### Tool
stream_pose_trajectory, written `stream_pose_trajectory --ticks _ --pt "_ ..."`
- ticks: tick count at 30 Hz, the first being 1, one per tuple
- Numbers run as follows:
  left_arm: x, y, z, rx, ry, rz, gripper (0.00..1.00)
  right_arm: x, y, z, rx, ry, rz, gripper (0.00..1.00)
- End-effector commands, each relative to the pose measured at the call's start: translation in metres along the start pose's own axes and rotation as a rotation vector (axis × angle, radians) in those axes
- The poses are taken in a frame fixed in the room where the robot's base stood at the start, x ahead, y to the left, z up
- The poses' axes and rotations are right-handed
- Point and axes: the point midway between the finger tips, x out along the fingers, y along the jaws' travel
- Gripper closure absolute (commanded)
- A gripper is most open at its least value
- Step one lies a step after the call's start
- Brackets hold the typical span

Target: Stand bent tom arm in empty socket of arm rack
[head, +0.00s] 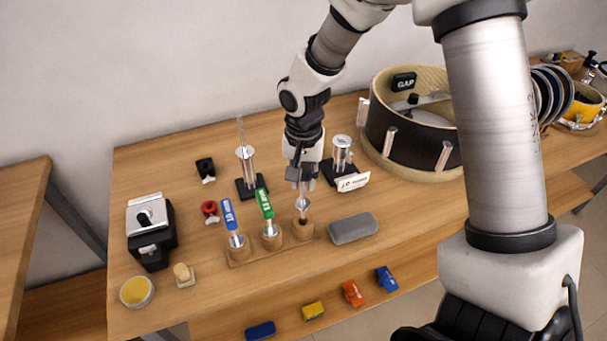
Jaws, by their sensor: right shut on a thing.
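The arm rack (240,258) is a wooden base with a row of three round sockets near the table's front edge. The left socket holds a piece with a blue tag (229,215), and the middle one holds a piece with a green tag (265,204). My right gripper (302,180) points down over the right socket (303,231) and is shut on the shiny metal tom arm (303,204). The tom arm's lower end is at the mouth of this socket; I cannot tell how deep it sits. My left gripper is not in view.
A grey block (353,229) lies close to the right of the rack. Metal posts on black bases stand behind, one (246,165) left of my gripper and one (341,152) right. A drum shell (415,135) stands at back right.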

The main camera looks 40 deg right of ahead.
Motion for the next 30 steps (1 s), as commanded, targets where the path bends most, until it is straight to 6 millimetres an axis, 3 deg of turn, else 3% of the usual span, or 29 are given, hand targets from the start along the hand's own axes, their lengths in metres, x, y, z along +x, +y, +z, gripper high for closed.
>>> stream_pose_trajectory --ticks 30 --pt "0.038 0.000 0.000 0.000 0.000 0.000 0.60 0.058 0.000 0.001 0.000 0.000 0.000 1.00"
